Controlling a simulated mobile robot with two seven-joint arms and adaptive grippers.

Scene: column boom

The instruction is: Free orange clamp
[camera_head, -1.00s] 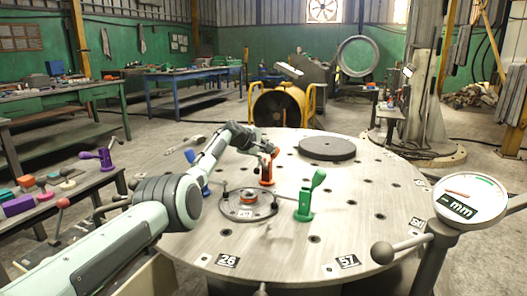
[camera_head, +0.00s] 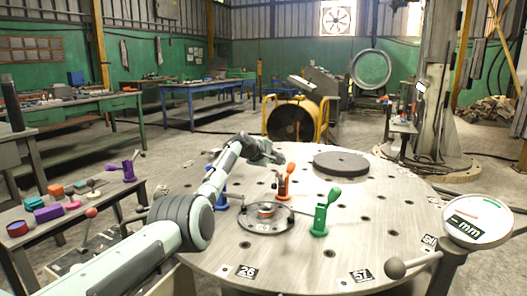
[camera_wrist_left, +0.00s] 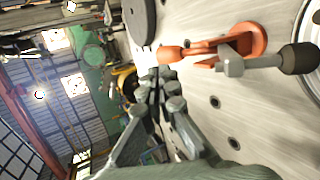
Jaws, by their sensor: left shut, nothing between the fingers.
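The orange clamp (camera_head: 284,184) stands on the round steel table (camera_head: 370,235), behind the small round fixture (camera_head: 265,218). Its handle points up in the head view. In the left wrist view the orange clamp (camera_wrist_left: 235,45) shows its handle end near my fingertips, a grey bolt and a dark-tipped spindle reaching toward a round part at the right edge. Whether the tip touches that part is unclear. My left gripper (camera_head: 279,158) is shut and empty, just up and left of the handle; its fingers (camera_wrist_left: 152,82) also show in the wrist view. My right gripper is out of view.
A green clamp (camera_head: 321,215) stands right of the fixture and a blue clamp (camera_head: 221,200) left of it, near my forearm. A dark disc (camera_head: 341,163) lies farther back. A gauge post (camera_head: 468,225) rises at front right. A side table (camera_head: 60,222) holds coloured parts.

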